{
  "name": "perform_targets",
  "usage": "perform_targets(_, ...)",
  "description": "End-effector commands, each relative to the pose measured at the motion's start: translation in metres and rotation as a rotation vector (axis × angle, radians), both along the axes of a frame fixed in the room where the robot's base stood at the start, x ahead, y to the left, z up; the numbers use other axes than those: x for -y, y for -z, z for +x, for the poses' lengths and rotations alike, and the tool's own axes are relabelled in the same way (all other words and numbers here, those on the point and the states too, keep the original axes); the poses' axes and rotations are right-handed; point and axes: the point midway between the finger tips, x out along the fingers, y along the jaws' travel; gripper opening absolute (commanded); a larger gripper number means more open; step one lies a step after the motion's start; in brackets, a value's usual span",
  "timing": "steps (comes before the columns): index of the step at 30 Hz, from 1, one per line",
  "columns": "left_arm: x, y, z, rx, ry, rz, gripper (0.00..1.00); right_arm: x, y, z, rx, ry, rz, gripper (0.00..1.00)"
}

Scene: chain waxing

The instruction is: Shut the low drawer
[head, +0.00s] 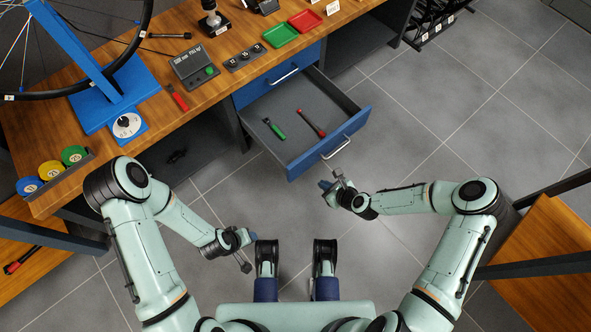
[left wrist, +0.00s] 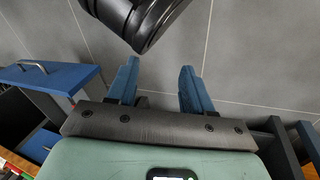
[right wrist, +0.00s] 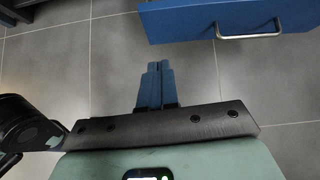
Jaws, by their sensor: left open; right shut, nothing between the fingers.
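The low drawer (head: 331,146) is pulled out below the bench, with a blue front and a silver bar handle (head: 336,148). A green-handled tool (head: 274,129) and a red tool (head: 311,122) lie inside it. My right gripper (head: 326,186) is shut and empty, just in front of the drawer front and apart from it. The right wrist view shows its fingers together (right wrist: 155,72), with the drawer front (right wrist: 180,22) and handle (right wrist: 250,30) beyond, to the upper right. My left gripper (head: 246,250) is low, away from the drawer. In the left wrist view its fingers (left wrist: 159,78) are spread and empty.
A shut blue upper drawer (head: 283,74) sits above the open one. The wooden bench (head: 215,85) carries a wheel stand, a scale, trays and tools. Another wooden table (head: 550,250) stands at the right. The tiled floor (head: 440,110) right of the drawer is clear.

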Motion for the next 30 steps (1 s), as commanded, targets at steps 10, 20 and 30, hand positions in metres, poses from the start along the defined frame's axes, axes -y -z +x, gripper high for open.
perform_targets(10, -0.009, 0.016, 0.018, 0.045, -0.018, 0.022, 0.51, -0.011, 0.022, 0.027, -0.01, 0.063, 0.047, 0.0)
perform_targets(20, -0.021, 0.054, 0.006, -0.008, -0.037, 0.04, 0.51, -0.042, 0.071, 0.067, -0.01, 0.061, 0.045, 0.0)
perform_targets(30, -0.024, 0.07, -0.017, -0.082, -0.04, 0.037, 0.51, -0.065, 0.07, 0.097, -0.012, 0.062, 0.044, 0.0)
